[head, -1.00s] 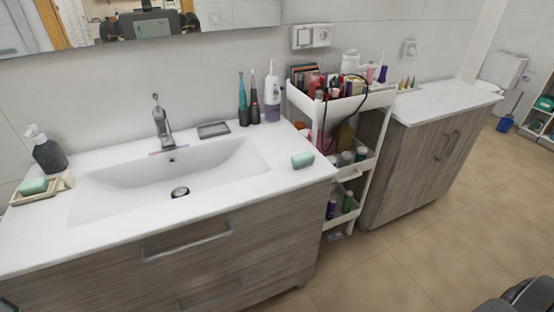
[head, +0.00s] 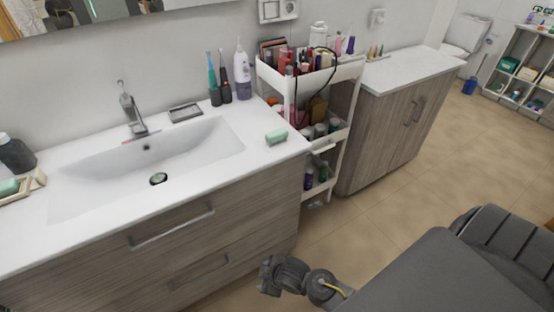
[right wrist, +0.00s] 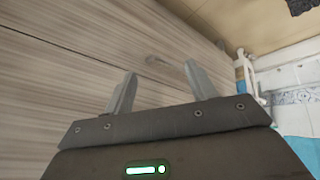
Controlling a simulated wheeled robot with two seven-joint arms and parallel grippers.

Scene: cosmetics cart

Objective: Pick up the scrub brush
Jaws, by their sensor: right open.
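A small green block with a pale underside (head: 276,137), which looks like the scrub brush, lies on the white counter near its right front corner, right of the sink. Its bristles are too small to make out. My right arm comes in from the lower right in the head view, low in front of the cabinet and well below the counter top. In the right wrist view my right gripper (right wrist: 162,86) is open and empty, with its two grey fingers apart and facing the wooden cabinet front. The brush is not in that view. My left gripper is not in view.
A white cart (head: 346,72) full of cosmetics stands right of the counter. A drawer handle (head: 172,229) sticks out from the cabinet front. The counter around the brush is clear.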

